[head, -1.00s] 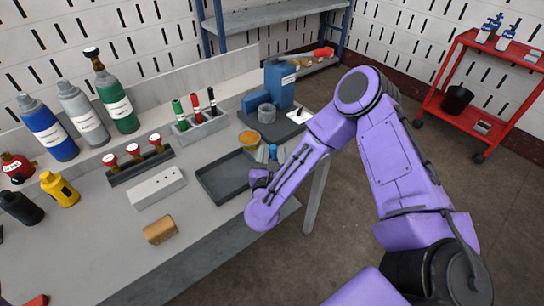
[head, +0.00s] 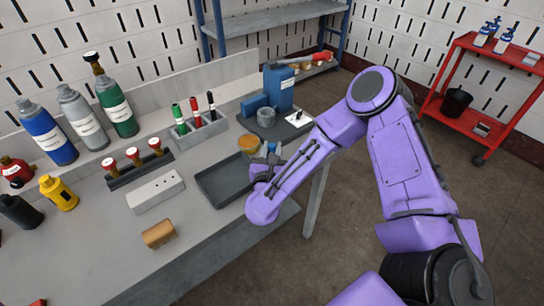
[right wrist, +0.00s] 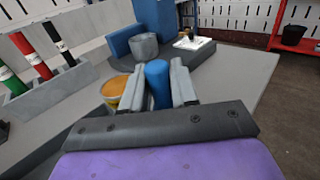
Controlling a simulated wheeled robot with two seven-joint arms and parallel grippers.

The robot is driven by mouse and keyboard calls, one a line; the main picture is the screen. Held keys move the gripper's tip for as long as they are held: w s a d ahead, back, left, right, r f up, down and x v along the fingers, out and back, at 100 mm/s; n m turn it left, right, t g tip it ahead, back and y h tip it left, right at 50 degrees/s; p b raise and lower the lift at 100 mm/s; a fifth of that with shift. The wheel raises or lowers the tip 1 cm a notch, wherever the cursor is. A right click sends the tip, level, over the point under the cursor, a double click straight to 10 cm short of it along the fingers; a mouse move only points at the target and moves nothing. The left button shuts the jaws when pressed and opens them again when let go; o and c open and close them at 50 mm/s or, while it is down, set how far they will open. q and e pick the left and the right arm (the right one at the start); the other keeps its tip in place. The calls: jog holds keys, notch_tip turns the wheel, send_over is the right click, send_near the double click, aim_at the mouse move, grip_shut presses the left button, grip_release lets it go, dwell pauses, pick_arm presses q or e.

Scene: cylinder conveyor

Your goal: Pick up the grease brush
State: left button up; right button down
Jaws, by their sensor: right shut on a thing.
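A blue cylindrical handle, which I take to be the grease brush (right wrist: 158,84), stands between the two grey fingers of my right gripper (right wrist: 170,78) in the right wrist view. The fingers are shut on it, one on each side. Its lower end is hidden behind the gripper body. In the head view only a small bit of blue shows at my right gripper (head: 273,155), beside an amber-topped round pot (head: 248,142). The pot also shows just left of the fingers in the right wrist view (right wrist: 115,92). My left gripper is not in view.
A dark shallow tray (head: 215,190) lies left of my right gripper. Behind are a grey cup (head: 266,116), a blue block assembly (head: 279,86) and a marker holder (head: 203,128). Gas bottles stand at the left. A tan block (head: 158,234) lies near the front edge.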

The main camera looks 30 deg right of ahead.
jog(key=s+a+r+p, duration=0.5)
jog(key=s+r+p, duration=0.4)
jog(key=s+r, duration=0.2)
jog(key=shift+s, duration=1.1)
jog(key=shift+d, duration=0.1)
dwell(0.5)
